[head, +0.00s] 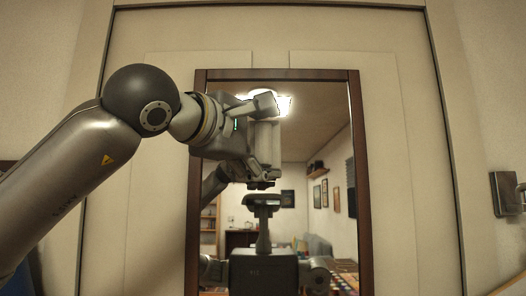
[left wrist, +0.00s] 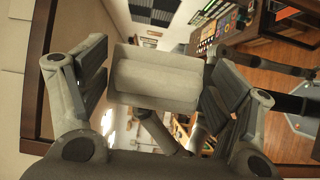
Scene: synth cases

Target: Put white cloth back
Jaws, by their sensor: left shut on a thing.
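My left gripper (head: 268,143) is raised in front of a mirror in the head view, with the arm coming in from the left. It is shut on a pale grey-white folded bundle, which I take to be the white cloth (head: 266,140). In the left wrist view the cloth (left wrist: 155,78) shows as a blocky, creased shape between the two fingers of the left gripper (left wrist: 158,88). The cloth is held in the air. My right gripper is not in view.
A mirror with a dark wooden frame (head: 355,190) stands close ahead against a pale panelled surface (head: 410,150). It reflects my own body and a room with shelves and pictures. A metal fitting (head: 504,194) is on the right wall. The pale surface right of the mirror is clear.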

